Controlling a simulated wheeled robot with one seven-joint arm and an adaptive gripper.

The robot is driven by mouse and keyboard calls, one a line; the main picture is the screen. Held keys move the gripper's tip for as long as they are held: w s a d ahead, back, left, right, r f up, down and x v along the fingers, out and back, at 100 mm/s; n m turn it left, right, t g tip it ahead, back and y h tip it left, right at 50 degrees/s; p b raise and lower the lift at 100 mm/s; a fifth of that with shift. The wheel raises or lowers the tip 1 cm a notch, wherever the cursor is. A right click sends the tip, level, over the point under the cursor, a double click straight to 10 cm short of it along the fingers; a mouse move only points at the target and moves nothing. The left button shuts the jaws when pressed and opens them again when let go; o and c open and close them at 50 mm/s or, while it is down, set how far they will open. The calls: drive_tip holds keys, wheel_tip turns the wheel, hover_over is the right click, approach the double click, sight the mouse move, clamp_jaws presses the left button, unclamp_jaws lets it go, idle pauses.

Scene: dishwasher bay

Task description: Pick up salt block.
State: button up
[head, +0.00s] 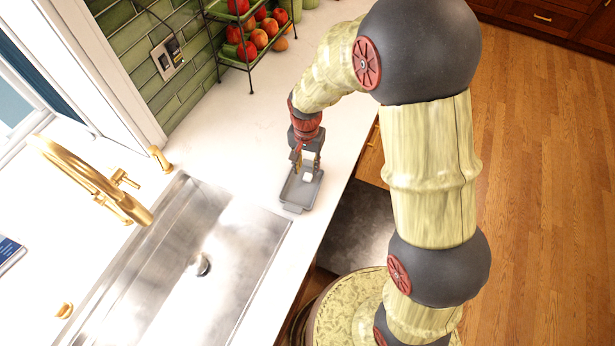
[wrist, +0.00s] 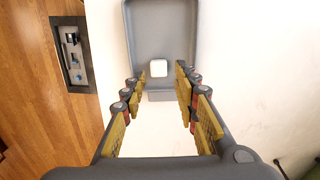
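The salt block is a small white block (wrist: 158,68) lying in a grey tray (wrist: 163,22). In the head view the white block (head: 307,177) shows inside the grey tray (head: 296,207) on the counter beside the sink. My gripper (wrist: 161,71) is open, with its fingers spread to either side of the block in the wrist view. No contact with the block shows. In the head view my gripper (head: 306,160) hangs over the far end of the tray and hides part of it. The gap in height between fingertips and block is hard to tell.
The white counter (head: 235,140) is clear around the tray. A steel sink (head: 203,265) with a brass faucet (head: 90,180) lies to the left. A tiered rack (head: 250,45) of fruit and vegetables stands at the back. The counter's front edge is close on the right.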

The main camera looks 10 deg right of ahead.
sight(307, 178)
wheel_tip(307, 178, down, 5)
drive_tip(key=shift+s+d+f+b, duration=0.1)
drive_tip(key=shift+f+b, duration=0.05)
drive_tip(key=shift+b, duration=0.15)
drive_tip(key=c, duration=0.4)
drive_tip(key=shift+c, duration=1.3)
